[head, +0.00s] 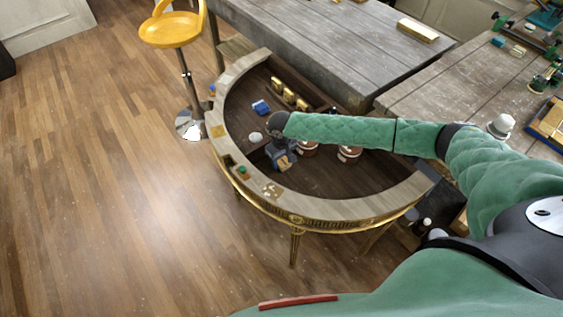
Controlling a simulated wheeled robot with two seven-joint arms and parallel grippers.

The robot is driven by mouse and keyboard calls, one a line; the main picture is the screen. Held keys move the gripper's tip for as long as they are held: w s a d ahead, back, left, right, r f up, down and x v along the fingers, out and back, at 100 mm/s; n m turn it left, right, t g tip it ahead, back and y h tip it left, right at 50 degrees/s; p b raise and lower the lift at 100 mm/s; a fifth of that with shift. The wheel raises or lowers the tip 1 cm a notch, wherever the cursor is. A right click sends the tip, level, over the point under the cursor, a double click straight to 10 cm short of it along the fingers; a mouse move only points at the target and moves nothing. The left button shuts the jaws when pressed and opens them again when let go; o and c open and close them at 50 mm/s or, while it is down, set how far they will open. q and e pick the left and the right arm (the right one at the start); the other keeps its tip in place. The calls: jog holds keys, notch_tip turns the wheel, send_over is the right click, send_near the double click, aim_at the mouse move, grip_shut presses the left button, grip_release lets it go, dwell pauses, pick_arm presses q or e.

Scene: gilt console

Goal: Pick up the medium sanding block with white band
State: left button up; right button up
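A row of small yellow-tan blocks (289,97) stands near the back of the dark recessed top of the gilt console (325,207). They may be sanding blocks. They are too small to tell which is medium or has a white band. My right arm reaches in from the right over the console. Its gripper (283,157) points down over the front-left of the recess, nearer the front than the row. A small tan piece shows at its fingertips; whether it is held cannot be told. My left gripper is out of view.
A blue item (261,107) and a white rounded item (256,137) lie left of the gripper. Brown-and-white round containers (349,153) stand to its right, partly behind my arm. The raised rim carries small items. A yellow stool (173,29) stands behind left; grey tables (335,45) stand behind.

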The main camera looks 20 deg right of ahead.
jog(key=c, duration=0.5)
jog(key=shift+o, duration=0.2)
